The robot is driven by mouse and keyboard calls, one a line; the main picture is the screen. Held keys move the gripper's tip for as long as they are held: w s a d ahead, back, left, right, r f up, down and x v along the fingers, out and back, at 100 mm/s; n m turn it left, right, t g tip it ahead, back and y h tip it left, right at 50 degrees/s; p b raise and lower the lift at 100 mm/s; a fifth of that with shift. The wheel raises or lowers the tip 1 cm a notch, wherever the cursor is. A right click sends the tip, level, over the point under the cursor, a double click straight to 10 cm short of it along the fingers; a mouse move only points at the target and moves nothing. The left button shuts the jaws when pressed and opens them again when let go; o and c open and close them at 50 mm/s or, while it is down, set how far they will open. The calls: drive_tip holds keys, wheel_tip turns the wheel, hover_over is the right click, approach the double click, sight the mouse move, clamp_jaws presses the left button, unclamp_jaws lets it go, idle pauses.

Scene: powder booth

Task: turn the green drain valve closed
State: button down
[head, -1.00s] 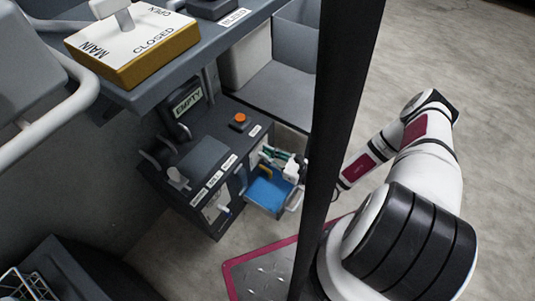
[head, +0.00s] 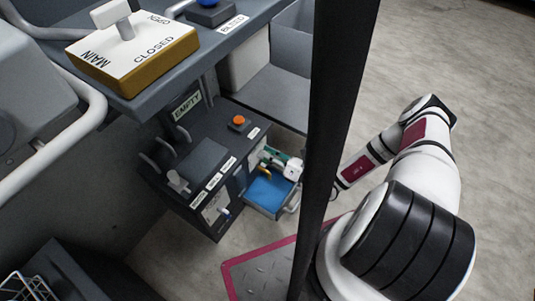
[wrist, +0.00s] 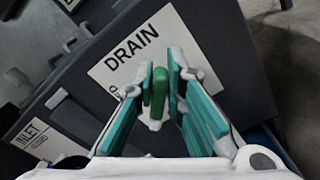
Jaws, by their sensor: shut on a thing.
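The green drain valve handle (wrist: 157,93) stands in front of a white plate marked DRAIN (wrist: 125,62) in the wrist view. My gripper (wrist: 162,84) has its teal-padded fingers on both sides of the handle and is shut on it. The handle's long side runs nearly up and down in the wrist view, slanted to the plate's lettering. In the head view my gripper (head: 279,162) is at the side of the dark cabinet (head: 204,165), above a blue tray. The valve cannot be made out clearly there.
The blue tray (head: 268,192) sticks out below my gripper. A dark upright post (head: 335,120) stands between it and my arm. An orange button (head: 238,120) is on the cabinet top. A MAIN switch block (head: 135,50) sits on the upper shelf. Floor at right is clear.

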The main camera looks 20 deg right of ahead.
drive_tip(key=m, duration=0.5)
drive_tip(key=shift+f+m, duration=0.3)
drive_tip(key=m, duration=0.3)
drive_tip(key=m+b, duration=0.1)
drive_tip(key=shift+w+f+m, duration=0.1)
drive_tip(key=shift+f+m, duration=0.15)
drive_tip(key=shift+m, duration=0.15)
drive_tip(key=c, duration=1.7)
unclamp_jaws()
drive_tip(key=shift+d, duration=0.1)
drive_tip(key=shift+d+f, duration=0.1)
drive_tip(key=v, duration=1.1)
drive_tip(key=shift+s+d, duration=0.2)
drive_tip(key=shift+s, duration=0.15)
